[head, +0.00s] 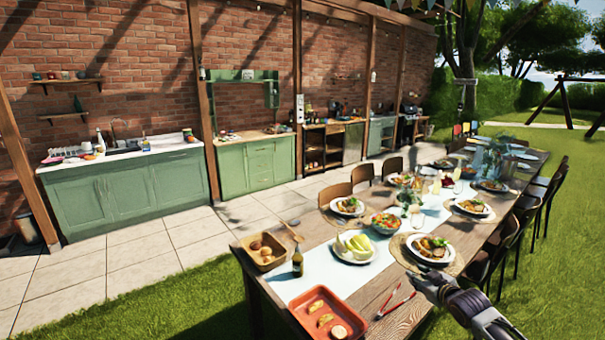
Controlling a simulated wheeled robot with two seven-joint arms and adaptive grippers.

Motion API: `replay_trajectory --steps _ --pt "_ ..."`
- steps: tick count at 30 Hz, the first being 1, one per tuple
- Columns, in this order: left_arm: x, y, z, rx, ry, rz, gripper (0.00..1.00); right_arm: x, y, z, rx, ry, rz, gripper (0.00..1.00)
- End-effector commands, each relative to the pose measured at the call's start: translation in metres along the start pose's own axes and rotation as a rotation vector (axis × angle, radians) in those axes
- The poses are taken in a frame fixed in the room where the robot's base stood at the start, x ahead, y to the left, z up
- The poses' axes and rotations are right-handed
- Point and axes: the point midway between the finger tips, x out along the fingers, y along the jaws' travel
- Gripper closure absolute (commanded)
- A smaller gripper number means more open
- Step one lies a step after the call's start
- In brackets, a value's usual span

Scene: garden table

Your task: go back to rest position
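My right gripper (424,280) is over the near right side of the long wooden table (405,322), with its arm coming in from the lower right. It is small and dark in the view, and I cannot tell whether its fingers are open or shut. Red-handled tongs (397,304) lie on the table just left of it, apart from it as far as I can see. No held object shows. My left gripper is not in view.
Close to the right gripper is a plate of food (431,248). An orange tray (327,316) with food pieces, a dark bottle (297,263) and a bread basket (262,251) are further left. Chairs (492,262) line the table's right side. Lawn lies left of the table.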

Motion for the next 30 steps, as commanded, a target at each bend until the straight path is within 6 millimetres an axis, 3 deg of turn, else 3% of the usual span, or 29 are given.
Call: replay_trajectory --steps 6,14,22,30 --pt "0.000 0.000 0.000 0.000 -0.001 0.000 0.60 0.021 0.035 0.065 -0.016 -0.054 0.087 0.69" --pt "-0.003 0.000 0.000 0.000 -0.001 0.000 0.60 0.034 0.048 0.160 -0.029 -0.151 0.146 0.69" --pt "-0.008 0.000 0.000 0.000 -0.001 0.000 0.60 0.028 0.028 0.275 -0.033 -0.285 0.159 0.69" --pt "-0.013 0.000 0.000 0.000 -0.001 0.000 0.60 0.003 -0.017 0.382 -0.030 -0.425 0.133 0.69"
